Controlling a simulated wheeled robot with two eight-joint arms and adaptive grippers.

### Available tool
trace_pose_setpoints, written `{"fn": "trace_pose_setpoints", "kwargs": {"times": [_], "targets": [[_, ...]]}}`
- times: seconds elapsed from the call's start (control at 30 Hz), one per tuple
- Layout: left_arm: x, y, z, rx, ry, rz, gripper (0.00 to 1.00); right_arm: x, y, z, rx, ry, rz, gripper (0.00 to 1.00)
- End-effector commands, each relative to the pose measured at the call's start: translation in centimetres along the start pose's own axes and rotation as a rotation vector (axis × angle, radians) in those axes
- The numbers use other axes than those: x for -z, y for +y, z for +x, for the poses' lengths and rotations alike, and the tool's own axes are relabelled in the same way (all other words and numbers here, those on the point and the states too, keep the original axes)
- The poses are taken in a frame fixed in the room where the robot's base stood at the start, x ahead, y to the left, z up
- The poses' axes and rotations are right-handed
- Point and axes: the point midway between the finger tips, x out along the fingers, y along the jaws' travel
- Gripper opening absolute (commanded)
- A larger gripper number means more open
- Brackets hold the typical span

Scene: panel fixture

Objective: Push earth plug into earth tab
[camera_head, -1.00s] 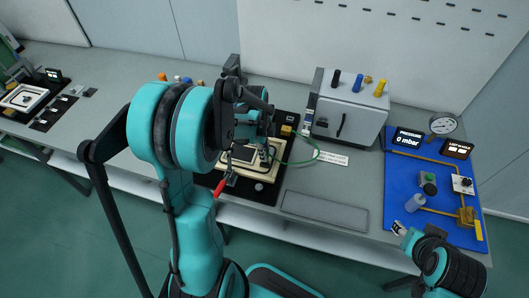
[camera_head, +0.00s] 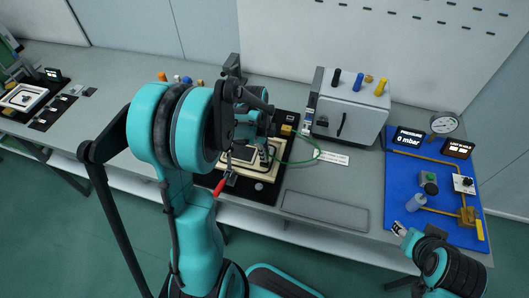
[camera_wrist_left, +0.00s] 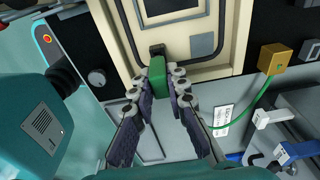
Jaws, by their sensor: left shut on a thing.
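The green earth plug (camera_wrist_left: 157,68) stands between the fingertips of my left gripper (camera_wrist_left: 161,88) in the left wrist view, and the fingers are shut on it. Its far end meets or lies very near a small dark piece (camera_wrist_left: 157,49) at the edge of the cream panel (camera_wrist_left: 115,20); this may be the earth tab, mostly hidden by the plug. I cannot tell whether they touch. In the head view my left arm hides most of this gripper and the plug. My right gripper (camera_head: 400,229) is at the lower right, its jaws too small to read.
A green wire (camera_wrist_left: 245,110) curves to a brass block (camera_wrist_left: 275,58) right of the panel. A grey box (camera_head: 350,110) with coloured knobs stands behind. A blue board (camera_head: 405,180) with a gauge lies right. A grey tray (camera_head: 325,210) lies in front.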

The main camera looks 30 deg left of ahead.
Motion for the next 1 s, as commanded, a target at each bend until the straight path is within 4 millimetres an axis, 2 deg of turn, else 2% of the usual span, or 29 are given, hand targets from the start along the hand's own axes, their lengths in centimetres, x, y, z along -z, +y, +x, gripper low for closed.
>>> {"fn": "trace_pose_setpoints", "kwargs": {"times": [0.9,0.93,1.0], "targets": [[-0.3,0.0,2.1,0.0,0.0,0.0,0.0,-1.0,0.0,1.5,0.0,0.0,0.0,0.4],[-0.3,0.0,2.1,0.0,0.0,0.0,0.17,-1.0,0.0,1.5,0.0,0.0,0.0,0.4],[-0.2,0.0,2.0,0.0,0.0,0.0,0.35,-1.0,0.0,1.4,0.0,0.0,0.0,0.4]]}}
